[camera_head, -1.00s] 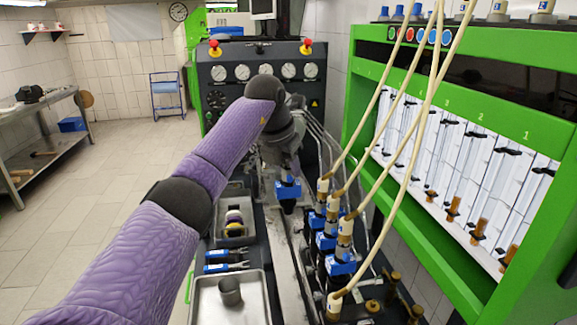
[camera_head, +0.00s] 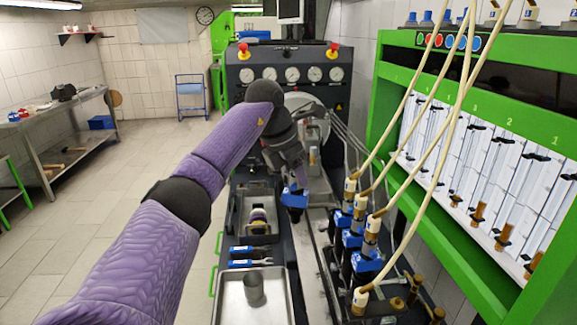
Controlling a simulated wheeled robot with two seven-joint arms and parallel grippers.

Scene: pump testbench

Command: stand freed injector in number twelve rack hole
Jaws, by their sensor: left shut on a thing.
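My left arm reaches in from the left over the pump bench. My left gripper (camera_head: 292,178) points down, and its fingers are small and partly hidden by my wrist. It is shut on the injector (camera_head: 294,199), which shows as a blue block with a dark lower part, tilted and hanging above the bench between the tool trays and the hose row. Several similar blue-bodied injectors (camera_head: 352,240) stand in a row to the right with cream hoses on top. I cannot make out a numbered rack or hole twelve. My right gripper is out of view.
A metal tray (camera_head: 229,309) with a grey cup (camera_head: 253,288) lies at the near front. Blue-handled tools (camera_head: 247,263) and a dark tray (camera_head: 236,215) lie behind it. A green cabinet (camera_head: 455,235) with glass tubes and hanging hoses (camera_head: 440,150) closes off the right.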

